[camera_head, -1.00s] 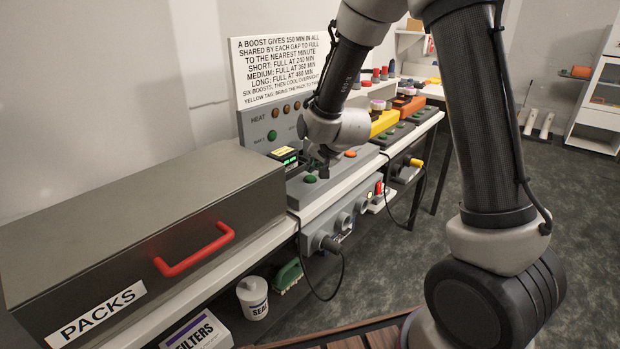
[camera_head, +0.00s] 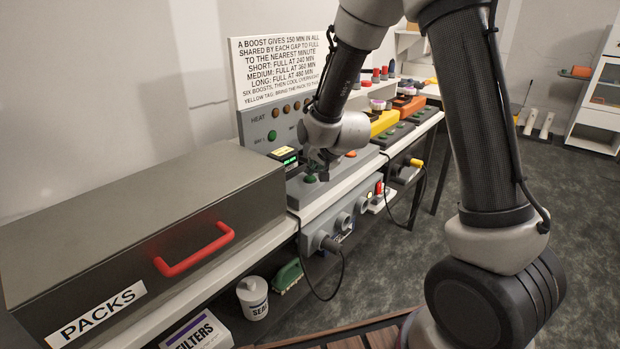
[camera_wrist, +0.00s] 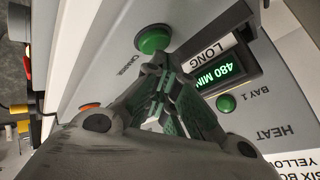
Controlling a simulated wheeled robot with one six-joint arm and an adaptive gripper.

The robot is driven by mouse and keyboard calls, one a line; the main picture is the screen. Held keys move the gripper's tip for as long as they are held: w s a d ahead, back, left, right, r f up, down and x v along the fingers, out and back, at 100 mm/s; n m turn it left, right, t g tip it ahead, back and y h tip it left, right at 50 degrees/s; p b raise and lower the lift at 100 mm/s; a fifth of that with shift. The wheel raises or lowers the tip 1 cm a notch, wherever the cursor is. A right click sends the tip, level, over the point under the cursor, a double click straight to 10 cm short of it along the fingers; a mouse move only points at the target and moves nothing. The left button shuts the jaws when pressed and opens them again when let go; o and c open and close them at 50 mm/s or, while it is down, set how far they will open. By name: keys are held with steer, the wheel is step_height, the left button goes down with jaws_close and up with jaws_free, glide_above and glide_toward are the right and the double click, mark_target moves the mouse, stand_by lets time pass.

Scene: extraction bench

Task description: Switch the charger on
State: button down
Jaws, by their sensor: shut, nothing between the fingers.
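The grey charger unit (camera_head: 296,190) sits on the bench under the sign board. A green button (camera_head: 310,179) is on its sloped front. It also shows in the wrist view (camera_wrist: 152,38), beside upside-down lettering that seems to name the charger. My gripper (camera_head: 314,172) is shut and empty, with its fingertips right at this green button. In the wrist view my fingertips (camera_wrist: 158,66) are just below the button; I cannot tell whether they touch it. A lit green display (camera_wrist: 222,68) reads 480 MIN, beside a LONG label.
An orange-red button (camera_head: 350,154) is right of my gripper. The grey PACKS box (camera_head: 130,215) with its red handle stands at the left. Yellow and orange units (camera_head: 384,122) stand farther along the bench.

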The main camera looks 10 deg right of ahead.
mark_target(314, 176)
steer(key=shift+f, duration=0.4)
stand_by(0.6)
steer(key=shift+r, duration=0.85)
steer(key=shift+w+d+r, duration=0.1)
steer(key=shift+r, duration=2.45)
